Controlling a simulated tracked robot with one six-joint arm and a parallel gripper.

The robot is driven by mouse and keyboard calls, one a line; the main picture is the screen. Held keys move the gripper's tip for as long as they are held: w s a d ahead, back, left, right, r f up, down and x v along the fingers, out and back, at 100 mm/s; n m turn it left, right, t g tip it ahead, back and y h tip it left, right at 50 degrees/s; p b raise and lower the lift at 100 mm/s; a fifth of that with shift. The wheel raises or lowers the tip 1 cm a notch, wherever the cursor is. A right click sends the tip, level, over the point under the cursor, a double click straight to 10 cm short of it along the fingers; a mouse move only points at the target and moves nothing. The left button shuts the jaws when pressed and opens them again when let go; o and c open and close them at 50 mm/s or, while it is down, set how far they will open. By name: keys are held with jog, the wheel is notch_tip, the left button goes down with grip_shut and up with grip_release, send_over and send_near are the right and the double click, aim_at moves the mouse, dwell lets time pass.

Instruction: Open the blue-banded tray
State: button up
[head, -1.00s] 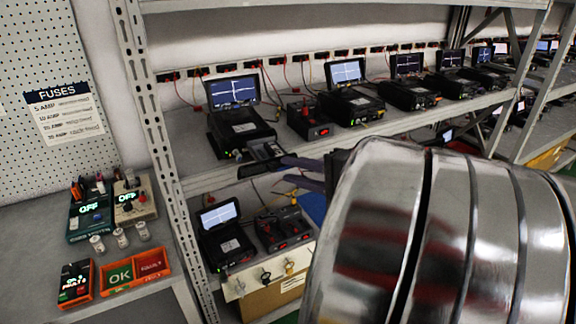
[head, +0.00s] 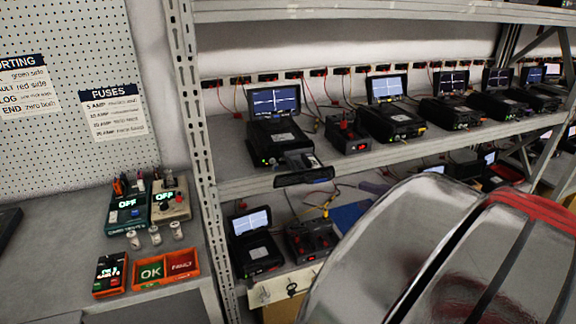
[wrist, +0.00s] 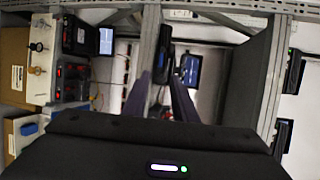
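A black tester (head: 280,141) with a lit screen stands on the middle shelf. Its small tray (head: 303,176) sticks out past the shelf's front edge at the tester's lower right; a blue band on it cannot be made out. In the wrist view, my gripper (wrist: 160,82) is open, its two dark purplish fingers apart. A small black part, which may be the tray's front, shows near the fingertips beyond them, beside a lit screen (wrist: 187,68). I cannot tell whether they touch it.
More testers (head: 390,120) and a red-lit box (head: 347,136) stand along the same shelf. A rack post (head: 201,130) rises at the left. A lower tester (head: 253,240) sits below the tray. Left is a bench with an orange OK bin (head: 150,284).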

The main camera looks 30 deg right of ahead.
jog(key=shift+v, duration=0.85)
